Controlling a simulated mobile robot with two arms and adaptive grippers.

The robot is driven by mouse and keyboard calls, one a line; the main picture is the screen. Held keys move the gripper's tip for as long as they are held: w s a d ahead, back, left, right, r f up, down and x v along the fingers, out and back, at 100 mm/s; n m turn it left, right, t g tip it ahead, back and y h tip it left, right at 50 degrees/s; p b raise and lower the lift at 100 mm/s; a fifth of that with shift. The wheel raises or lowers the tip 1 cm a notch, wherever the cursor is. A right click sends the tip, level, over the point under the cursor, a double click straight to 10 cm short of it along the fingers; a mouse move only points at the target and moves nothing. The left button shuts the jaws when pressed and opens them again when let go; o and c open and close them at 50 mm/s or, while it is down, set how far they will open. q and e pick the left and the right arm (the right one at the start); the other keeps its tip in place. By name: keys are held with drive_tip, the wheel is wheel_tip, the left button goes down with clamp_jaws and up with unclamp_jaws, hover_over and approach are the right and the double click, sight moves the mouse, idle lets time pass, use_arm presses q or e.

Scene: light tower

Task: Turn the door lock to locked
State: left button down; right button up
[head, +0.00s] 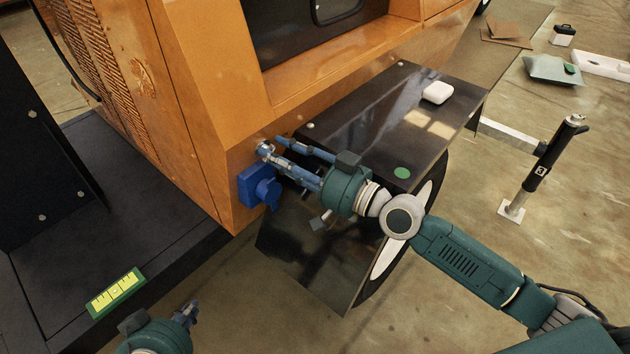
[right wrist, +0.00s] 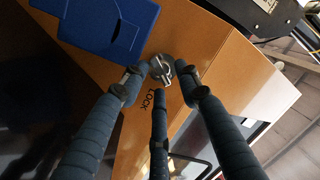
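The door lock (head: 265,150) is a small silver fitting on the orange body panel, above a blue box. In the right wrist view the lock (right wrist: 160,70) has a raised silver key or knob, with the printed word LOCK beside it. My right gripper (head: 273,149) reaches to the lock with its blue fingers spread. In the right wrist view the right gripper (right wrist: 158,80) has its fingertips around the lock; whether they touch it is unclear. My left gripper (head: 187,315) is low at the left, away from the panel, and its opening is unclear.
The blue box (head: 260,187) is fixed just below the lock. A black post (head: 550,155) stands right.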

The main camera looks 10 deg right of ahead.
drive_tip(key=n+p, duration=0.2)
drive_tip(key=p, duration=0.1)
drive_tip(key=n+h+p, duration=0.1)
drive_tip(key=p, duration=0.3)
drive_tip(key=r+n+t+h+p, duration=0.1)
drive_tip(key=n+p, duration=0.1)
drive_tip(key=p, duration=0.1)
drive_tip(key=shift+s+a+n+p, duration=0.2)
drive_tip(key=shift+n+p, duration=0.1)
drive_tip(key=shift+p, duration=0.1)
drive_tip(key=b+v, duration=0.2)
drive_tip(key=v, duration=0.9)
drive_tip(key=s+a+f+g+h+p, duration=0.2)
drive_tip(key=s+a+f+g, duration=0.35)
drive_tip(key=f, duration=0.35)
drive_tip(key=s+d+f+m+g+h+p, duration=0.2)
drive_tip(key=s+d+f+m+g+h, duration=0.1)
drive_tip(key=s+d+f+h, duration=0.4)
drive_tip(key=s+d+f+g, duration=0.1)
drive_tip(key=s+d+f, duration=0.2)
drive_tip(key=s+f, duration=0.1)
drive_tip(key=shift+f+m, duration=0.2)
drive_tip(key=shift+m, duration=0.2)
